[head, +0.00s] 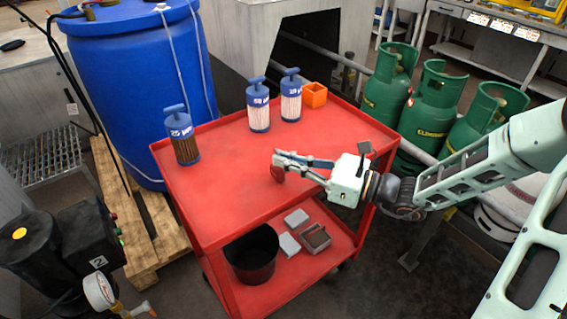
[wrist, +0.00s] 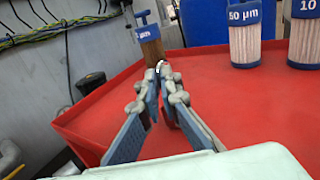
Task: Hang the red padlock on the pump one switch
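My gripper (head: 281,163) is over the red cart, its fingers pointing left. A small red padlock (head: 278,174) hangs at the fingertips. In the wrist view the fingers (wrist: 160,78) come together around a thin silvery shackle (wrist: 162,67); the padlock's body is hidden there. A black pump unit (head: 70,245) stands at lower left in the head view, with a plate reading 2 and small red and green lights (head: 115,222). I cannot make out a switch marked pump one.
The red cart (head: 225,200) carries a brown filter (head: 185,148), two white filters (head: 258,112) (head: 291,100) and an orange box (head: 315,94). A blue drum (head: 130,75) stands behind, green gas cylinders (head: 434,105) at right. A pressure gauge (head: 99,291) is by the pump. The cart top's front is clear.

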